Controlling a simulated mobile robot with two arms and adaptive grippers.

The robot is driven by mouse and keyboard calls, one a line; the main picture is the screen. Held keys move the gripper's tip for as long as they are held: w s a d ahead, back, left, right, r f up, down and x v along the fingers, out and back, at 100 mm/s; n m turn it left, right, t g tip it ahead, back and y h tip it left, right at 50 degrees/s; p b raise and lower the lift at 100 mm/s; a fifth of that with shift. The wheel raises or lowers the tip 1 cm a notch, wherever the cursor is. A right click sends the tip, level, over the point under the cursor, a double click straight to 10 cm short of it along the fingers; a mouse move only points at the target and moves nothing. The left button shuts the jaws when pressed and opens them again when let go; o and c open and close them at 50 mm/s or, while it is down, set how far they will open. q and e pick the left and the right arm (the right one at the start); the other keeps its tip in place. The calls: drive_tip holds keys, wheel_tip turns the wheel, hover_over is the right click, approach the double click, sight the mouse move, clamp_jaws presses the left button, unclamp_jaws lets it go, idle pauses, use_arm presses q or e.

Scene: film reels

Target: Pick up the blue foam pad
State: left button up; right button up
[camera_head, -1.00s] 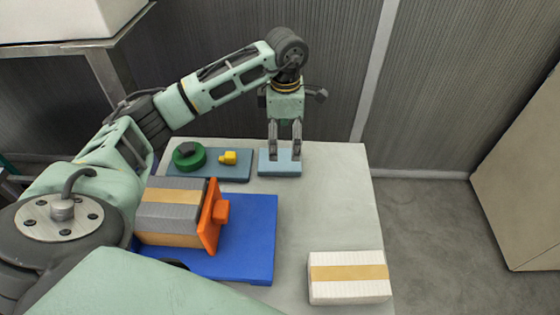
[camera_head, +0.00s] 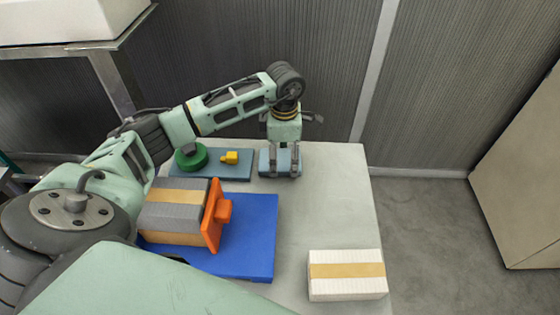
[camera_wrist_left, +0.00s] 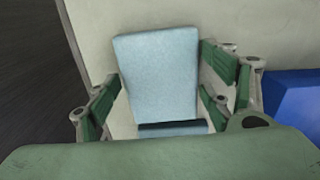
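The blue foam pad (camera_head: 266,162) is a small light blue block lying flat at the back of the grey table. In the left wrist view the pad (camera_wrist_left: 158,78) lies between the two fingers. My left gripper (camera_head: 284,162) points down over the pad, with its fingertips low at the pad's height. In the left wrist view the gripper (camera_wrist_left: 165,95) is open, with a finger on each side of the pad. Whether either finger touches the pad is hard to tell. The fingers hide part of the pad in the head view. My right gripper is out of view.
Left of the pad, a blue-grey mat (camera_head: 237,172) holds a green reel (camera_head: 190,158) and a yellow piece (camera_head: 230,157). A blue board (camera_head: 258,235) bears a grey block (camera_head: 174,212) and an orange part (camera_head: 214,215). A white, yellow-banded block (camera_head: 346,288) lies front right. The table (camera_head: 330,200) between is clear.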

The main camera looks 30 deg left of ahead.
use_arm(q)
drive_tip(key=c, duration=0.5)
drive_tip(key=shift+r, duration=0.1)
